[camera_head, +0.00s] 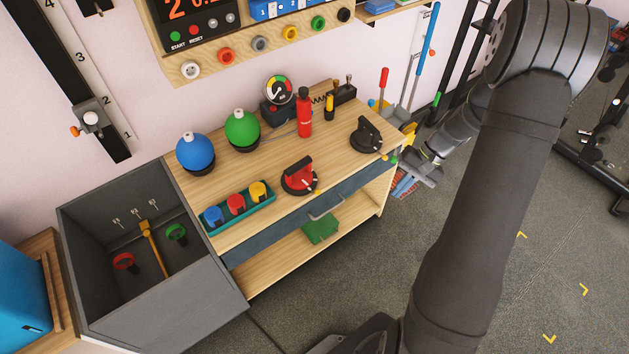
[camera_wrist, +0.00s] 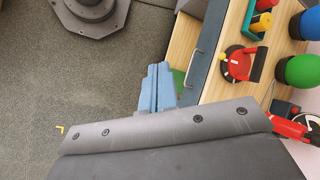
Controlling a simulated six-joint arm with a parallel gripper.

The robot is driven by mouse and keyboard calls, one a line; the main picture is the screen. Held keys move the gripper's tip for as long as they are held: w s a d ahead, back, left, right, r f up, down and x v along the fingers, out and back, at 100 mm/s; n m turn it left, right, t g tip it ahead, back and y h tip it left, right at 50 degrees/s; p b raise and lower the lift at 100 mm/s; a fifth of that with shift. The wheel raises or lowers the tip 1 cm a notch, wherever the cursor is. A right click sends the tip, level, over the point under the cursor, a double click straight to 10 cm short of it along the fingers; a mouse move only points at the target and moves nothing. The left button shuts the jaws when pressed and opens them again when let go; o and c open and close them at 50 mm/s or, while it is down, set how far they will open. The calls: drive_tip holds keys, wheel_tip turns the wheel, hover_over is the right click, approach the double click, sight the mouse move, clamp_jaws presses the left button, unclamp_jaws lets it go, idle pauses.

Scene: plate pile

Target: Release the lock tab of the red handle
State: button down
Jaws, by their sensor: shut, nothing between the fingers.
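The red handle (camera_head: 299,172) stands on a round black and red base near the front edge of the wooden bench. In the wrist view the red handle (camera_wrist: 240,64) is to the right of my fingers. Small pale marks show on its base, but I cannot tell which is the lock tab. My gripper (camera_wrist: 158,67) is shut and empty, its pale blue fingers together, apart from the handle. In the head view my gripper (camera_head: 404,186) is off the bench's right end, partly blended with things behind it.
A teal tray (camera_head: 214,226) with blue, red and yellow knobs sits left of the handle. A black handle (camera_head: 367,135) is to its right. Green (camera_head: 242,128) and blue (camera_head: 195,151) balls and a red bottle (camera_head: 304,113) stand behind. A drawer (camera_head: 295,222) is below.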

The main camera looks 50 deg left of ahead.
drive_tip(key=s+a+n+t+h, duration=0.1)
drive_tip(key=s+a+n+t, duration=0.2)
drive_tip(key=a, duration=1)
drive_tip(key=s+a+n+t+h, duration=0.1)
drive_tip(key=s+a+n+t, duration=0.2)
drive_tip(key=s+a+n, duration=0.5)
drive_tip(key=a+f, duration=0.1)
drive_tip(key=a, duration=0.5)
drive_tip(key=shift+s+n, duration=0.15)
drive_tip(key=shift+n, duration=0.15)
hover_over(316, 192)
drive_tip(key=a, duration=0.5)
drive_tip(key=f, duration=1)
drive_tip(key=shift+w+d+f, duration=0.15)
drive_tip(key=shift+w+f, duration=0.1)
drive_tip(key=shift+w+d+f, duration=0.1)
drive_tip(key=shift+d+f, duration=0.5)
drive_tip(key=shift+d, duration=0.35)
drive_tip(key=shift+d+f, duration=0.4)
drive_tip(key=shift+d, duration=0.05)
